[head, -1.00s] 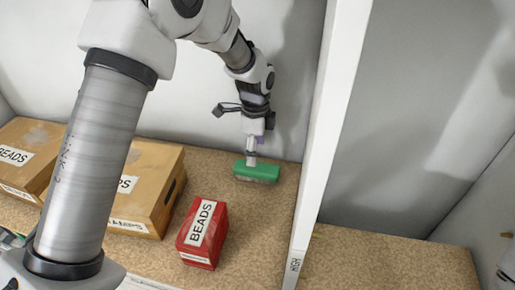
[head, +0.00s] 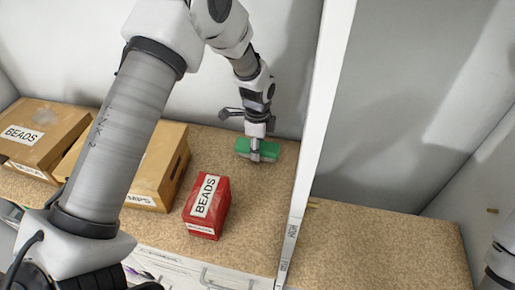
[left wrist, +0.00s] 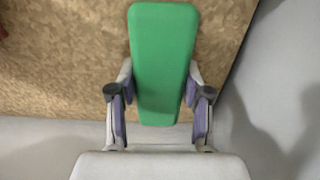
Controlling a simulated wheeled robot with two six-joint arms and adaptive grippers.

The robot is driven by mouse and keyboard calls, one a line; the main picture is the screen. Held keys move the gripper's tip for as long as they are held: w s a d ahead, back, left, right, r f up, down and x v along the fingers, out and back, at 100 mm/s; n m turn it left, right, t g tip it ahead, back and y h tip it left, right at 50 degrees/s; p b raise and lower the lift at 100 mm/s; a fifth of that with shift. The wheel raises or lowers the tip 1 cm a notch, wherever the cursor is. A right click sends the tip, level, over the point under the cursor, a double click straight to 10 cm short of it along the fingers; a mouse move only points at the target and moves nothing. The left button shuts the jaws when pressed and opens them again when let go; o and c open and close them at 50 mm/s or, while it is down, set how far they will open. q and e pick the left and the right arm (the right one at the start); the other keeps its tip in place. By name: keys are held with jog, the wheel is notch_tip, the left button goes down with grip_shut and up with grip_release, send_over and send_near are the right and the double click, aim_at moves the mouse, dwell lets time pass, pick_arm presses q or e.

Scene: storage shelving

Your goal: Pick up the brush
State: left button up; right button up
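The brush is a green block (head: 243,147) lying on the brown shelf board near the back wall, left of the white divider. My left gripper (head: 255,152) comes down over it from behind. In the left wrist view the green brush (left wrist: 163,60) lies between the two purple-padded fingers of the left gripper (left wrist: 160,95). The underside of the brush is hidden. My right gripper is not in view; only part of my right arm shows at the right edge.
A red BEADS box (head: 207,205) stands in front of the brush, slightly left. Brown cardboard boxes (head: 45,140) stand farther left. A white upright divider (head: 318,130) is close on the right. The right compartment floor (head: 385,240) is mostly clear.

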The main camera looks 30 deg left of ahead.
pick_arm(q)
jog(key=shift+f, duration=0.1)
jog(key=shift+r, duration=0.2)
notch_tip(320, 180, up, 10)
jog(key=shift+f+b, duration=0.25)
jog(key=shift+b, duration=0.9)
jog(key=shift+w, duration=0.1)
